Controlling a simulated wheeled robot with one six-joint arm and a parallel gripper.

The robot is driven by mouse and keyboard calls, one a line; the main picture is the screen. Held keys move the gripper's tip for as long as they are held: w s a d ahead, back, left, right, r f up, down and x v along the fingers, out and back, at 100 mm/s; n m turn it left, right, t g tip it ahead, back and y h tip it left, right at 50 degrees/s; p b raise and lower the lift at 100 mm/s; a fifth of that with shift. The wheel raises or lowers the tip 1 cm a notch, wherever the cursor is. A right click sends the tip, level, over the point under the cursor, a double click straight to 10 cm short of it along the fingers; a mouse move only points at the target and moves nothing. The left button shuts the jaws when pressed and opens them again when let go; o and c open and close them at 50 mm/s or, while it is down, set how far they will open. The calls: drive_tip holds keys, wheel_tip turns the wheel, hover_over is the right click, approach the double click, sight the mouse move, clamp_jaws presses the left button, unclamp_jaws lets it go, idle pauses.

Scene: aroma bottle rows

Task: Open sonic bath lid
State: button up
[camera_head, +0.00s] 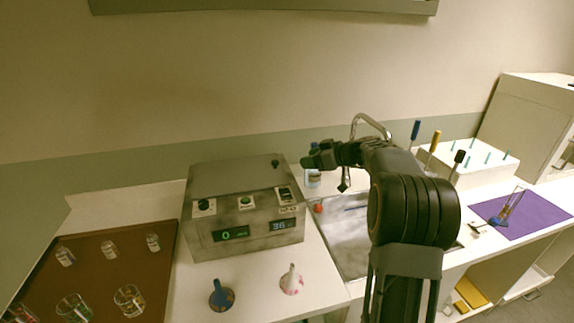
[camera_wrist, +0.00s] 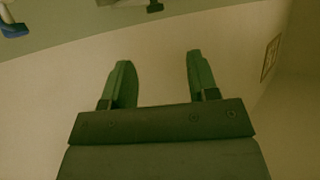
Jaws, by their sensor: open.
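The sonic bath (camera_head: 243,238) is a worn grey metal box on the counter, left of the sink in the head view. Its front shows two lit displays, with knobs and a switch above them. Its top looks flat and closed, with a small dark knob (camera_head: 275,163) near the back right corner. My gripper (camera_head: 308,162) is beside that corner, to the right of the knob and apparently apart from it. In the wrist view my gripper (camera_wrist: 160,78) has its two green fingers spread with nothing between them. The bath cannot be made out clearly there.
A brown tray (camera_head: 110,270) with several glasses lies left of the bath. Right are the sink faucet (camera_head: 370,122), a white rack (camera_head: 480,172) and a purple mat (camera_head: 535,212).

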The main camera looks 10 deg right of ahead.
sight(276, 161)
drive_tip(key=p+x, duration=0.1)
drive_tip(key=x, duration=0.3)
drive_tip(key=p+x, duration=0.2)
drive_tip(key=x, duration=0.3)
drive_tip(key=p+x, duration=0.2)
drive_tip(key=x, duration=0.2)
drive_tip(key=shift+w+d+f, duration=0.15)
drive_tip(key=shift+w, duration=0.3)
